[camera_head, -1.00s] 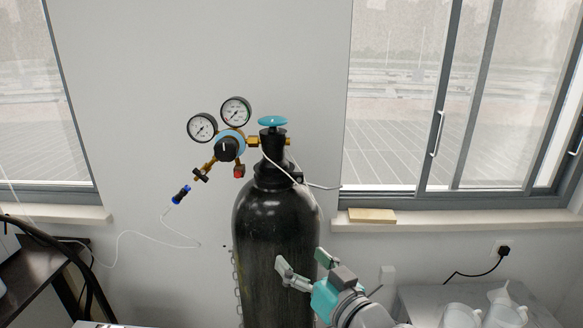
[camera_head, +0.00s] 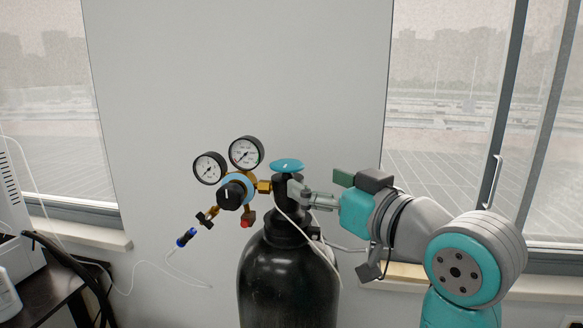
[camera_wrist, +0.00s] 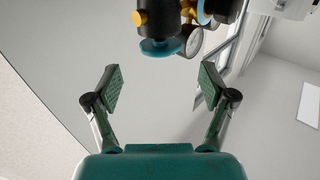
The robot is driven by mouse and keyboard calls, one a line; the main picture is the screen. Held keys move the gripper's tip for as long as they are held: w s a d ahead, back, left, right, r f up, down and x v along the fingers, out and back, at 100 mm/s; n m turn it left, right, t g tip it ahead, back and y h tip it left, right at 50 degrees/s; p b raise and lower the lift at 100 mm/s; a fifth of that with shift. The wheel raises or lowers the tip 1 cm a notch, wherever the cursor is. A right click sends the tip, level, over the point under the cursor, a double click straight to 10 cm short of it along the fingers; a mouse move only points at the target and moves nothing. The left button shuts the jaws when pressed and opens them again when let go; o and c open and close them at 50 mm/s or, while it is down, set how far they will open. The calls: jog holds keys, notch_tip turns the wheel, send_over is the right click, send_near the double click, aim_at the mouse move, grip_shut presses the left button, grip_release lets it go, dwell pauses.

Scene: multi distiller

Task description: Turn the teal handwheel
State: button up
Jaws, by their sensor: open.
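The teal handwheel (camera_head: 287,165) is a flat disc on top of the valve of a black gas cylinder (camera_head: 285,275). In the wrist view the handwheel (camera_wrist: 160,48) shows at the top, beyond the fingertips and not between them. My gripper (camera_head: 296,193) is at the right of the valve body in the head view, a little below the handwheel, and its fingers overlap the valve there. In the wrist view my gripper (camera_wrist: 158,82) has its two fingers spread wide with nothing between them. I cannot tell from the head view whether a finger touches the valve.
A regulator with two round gauges (camera_head: 246,153) and a black knob (camera_head: 234,193) sticks out to the left of the valve. A white tube (camera_head: 190,280) hangs from it. A window sill (camera_head: 400,272) lies behind my arm. The wall above the handwheel is bare.

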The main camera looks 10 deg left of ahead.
aim_at(287, 168)
jog(key=x, duration=0.9)
jog(key=shift+w+f, duration=0.1)
jog(key=c, duration=1)
